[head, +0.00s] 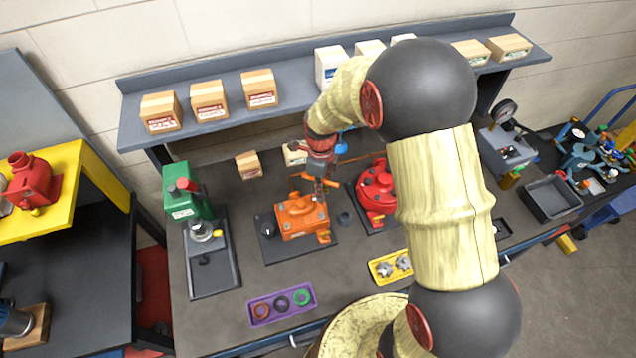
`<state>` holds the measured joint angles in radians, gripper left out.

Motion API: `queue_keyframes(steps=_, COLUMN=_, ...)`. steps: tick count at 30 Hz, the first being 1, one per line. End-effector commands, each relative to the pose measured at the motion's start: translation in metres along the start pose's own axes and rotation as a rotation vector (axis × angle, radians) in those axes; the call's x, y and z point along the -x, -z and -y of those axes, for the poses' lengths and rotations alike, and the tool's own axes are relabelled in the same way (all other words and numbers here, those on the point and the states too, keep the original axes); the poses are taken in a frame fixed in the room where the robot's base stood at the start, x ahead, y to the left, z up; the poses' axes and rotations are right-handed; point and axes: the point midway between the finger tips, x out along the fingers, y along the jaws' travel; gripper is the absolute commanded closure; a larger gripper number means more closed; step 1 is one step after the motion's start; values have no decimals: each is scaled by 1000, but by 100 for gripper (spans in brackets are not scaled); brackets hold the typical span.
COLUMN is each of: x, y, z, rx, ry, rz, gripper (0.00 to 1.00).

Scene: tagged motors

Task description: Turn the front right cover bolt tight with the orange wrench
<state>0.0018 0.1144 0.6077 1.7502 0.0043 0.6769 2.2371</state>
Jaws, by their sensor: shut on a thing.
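An orange motor housing (298,222) sits on a dark base plate (268,247) in the middle of the bench. My gripper (319,193) points down over the back right part of this housing. It is shut on a thin orange piece that looks like the orange wrench (301,176), which sticks out to the left of the fingers. The cover bolts are too small to tell apart, and the gripper hides part of the cover. I cannot tell whether the wrench touches a bolt.
A red round motor (377,190) stands close on the right. A green press (190,205) stands on the left. A purple tray (266,320) with rings and a yellow tray (376,281) with gears lie in front. Boxes line the shelf (300,92) behind.

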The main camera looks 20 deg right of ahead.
Motion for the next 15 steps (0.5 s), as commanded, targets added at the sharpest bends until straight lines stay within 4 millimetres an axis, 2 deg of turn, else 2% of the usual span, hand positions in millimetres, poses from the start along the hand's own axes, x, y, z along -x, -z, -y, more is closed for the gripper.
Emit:
queue_keyframes(steps=3, x=-3, y=3, z=-4, rx=-197, ry=-1, rz=0, gripper=100)
queue_keyframes(steps=9, x=-6, y=4, z=-5, rx=-461, ry=2, rz=4, gripper=100)
queue_keyframes(steps=15, x=-6, y=3, z=-4, rx=-572, ry=3, rz=6, gripper=100)
